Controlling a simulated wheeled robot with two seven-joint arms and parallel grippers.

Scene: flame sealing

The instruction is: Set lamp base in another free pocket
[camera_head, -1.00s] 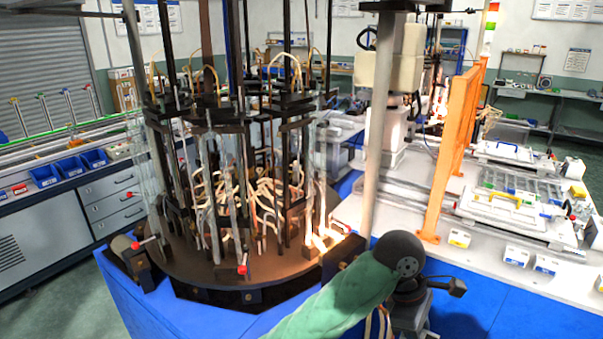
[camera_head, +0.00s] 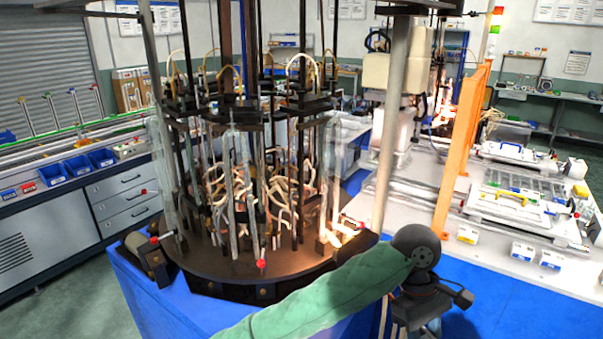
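One of my arms, in a green sleeve (camera_head: 330,292), comes in from the bottom and reaches up to the right. I cannot pick out a lamp base in this view. A tray with a grid of compartments (camera_head: 523,184) lies on the white bench at the right; it is too small to tell which pockets are free.
The round sealing machine (camera_head: 215,262), with dark posts, glass tubes and glowing flames, fills the middle. Small white boxes (camera_head: 523,251) sit near the bench's front edge. Blue bins (camera_head: 78,166) are at the left.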

